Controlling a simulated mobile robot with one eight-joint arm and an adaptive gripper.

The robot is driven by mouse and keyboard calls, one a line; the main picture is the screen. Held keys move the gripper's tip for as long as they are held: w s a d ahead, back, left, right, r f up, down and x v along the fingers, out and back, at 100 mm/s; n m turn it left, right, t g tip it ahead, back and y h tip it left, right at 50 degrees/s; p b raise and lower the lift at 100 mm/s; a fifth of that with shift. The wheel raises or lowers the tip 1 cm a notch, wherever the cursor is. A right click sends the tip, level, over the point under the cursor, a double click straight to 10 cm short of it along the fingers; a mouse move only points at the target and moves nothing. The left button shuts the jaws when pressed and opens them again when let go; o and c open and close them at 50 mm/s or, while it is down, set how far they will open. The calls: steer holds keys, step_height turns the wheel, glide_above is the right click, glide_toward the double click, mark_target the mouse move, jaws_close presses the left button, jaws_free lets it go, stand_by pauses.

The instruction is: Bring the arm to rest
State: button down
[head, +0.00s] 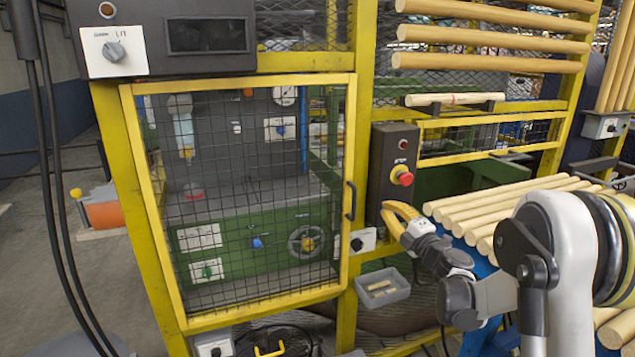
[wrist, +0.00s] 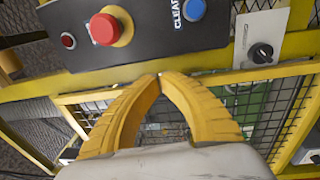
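My gripper (head: 388,210) is in front of the yellow frame, just below the black control box (head: 393,170) with its red button (head: 402,175). In the wrist view its two yellow fingers (wrist: 159,77) curve in and meet at the tips, with nothing between them. The tips show just below the control box (wrist: 150,45), which carries a red mushroom button (wrist: 104,29) and a blue button marked CLEAR (wrist: 194,10). I cannot tell whether the tips touch the box. My arm reaches in from the right in the head view.
A closed yellow mesh door (head: 240,195) with a black handle stands left of my gripper. A grey knob switch (head: 362,240) and a grey bin (head: 383,287) with wood pieces are below. Several wooden rods (head: 500,205) lie behind my arm. Open floor shows at far left.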

steer(key=s+d+r+m+t+h, duration=0.25)
steer(key=s+r+m+h, duration=0.2)
steer(key=r+m, duration=0.4)
steer(key=s+d+r+m+g+h, duration=0.35)
steer(key=s+m+h, duration=0.3)
steer(key=s, duration=0.25)
steer(key=s+a+f+m+g+y, duration=0.1)
steer(key=s+f, duration=0.4)
steer(key=s, duration=0.5)
steer(key=s+a+f+m+g+y, duration=0.1)
steer(key=s+a+f+m+g, duration=0.2)
steer(key=s, duration=0.7)
steer(key=s+a+f+m+g+y, duration=0.2)
steer(key=s+a+f+g, duration=0.3)
steer(key=s+f, duration=0.4)
steer(key=shift+s+a+m+g, duration=0.4)
steer(key=shift+s+a+m, duration=0.1)
steer(key=shift+s+a, duration=0.35)
